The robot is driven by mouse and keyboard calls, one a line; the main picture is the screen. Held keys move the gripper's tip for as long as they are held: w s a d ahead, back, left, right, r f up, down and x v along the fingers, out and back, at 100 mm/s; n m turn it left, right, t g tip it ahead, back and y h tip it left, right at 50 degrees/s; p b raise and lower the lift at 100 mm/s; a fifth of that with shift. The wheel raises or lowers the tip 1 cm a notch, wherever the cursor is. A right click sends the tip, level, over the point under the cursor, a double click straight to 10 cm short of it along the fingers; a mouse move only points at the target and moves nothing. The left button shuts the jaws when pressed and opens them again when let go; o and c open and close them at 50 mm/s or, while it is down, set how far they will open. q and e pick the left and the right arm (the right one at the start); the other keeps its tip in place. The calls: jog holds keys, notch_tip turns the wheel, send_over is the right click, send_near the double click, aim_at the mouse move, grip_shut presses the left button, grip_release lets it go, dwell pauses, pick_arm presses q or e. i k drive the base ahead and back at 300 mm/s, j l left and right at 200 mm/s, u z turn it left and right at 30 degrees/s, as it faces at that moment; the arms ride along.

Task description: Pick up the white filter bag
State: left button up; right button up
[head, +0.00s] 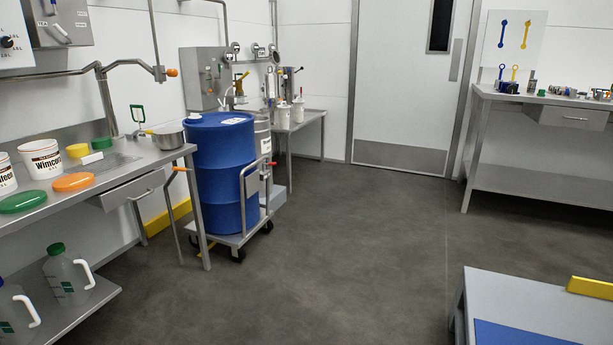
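I cannot make out a white filter bag for certain in the head view. A small white item (92,158) lies on the left steel bench between the lids and the drainer, too small to identify. Two white containers (283,116) stand on the far steel table and look like tubs or jugs. Neither of my grippers shows in this view.
The left bench (130,165) holds white tubs (41,158), green and orange lids and a pan (168,137). A blue drum (222,170) stands on a trolley. A right bench (540,98) and a low table (520,300) flank clear floor (350,240).

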aim_at(298, 105)
jog(key=i+z, duration=0.4)
jog(key=i, duration=4.15)
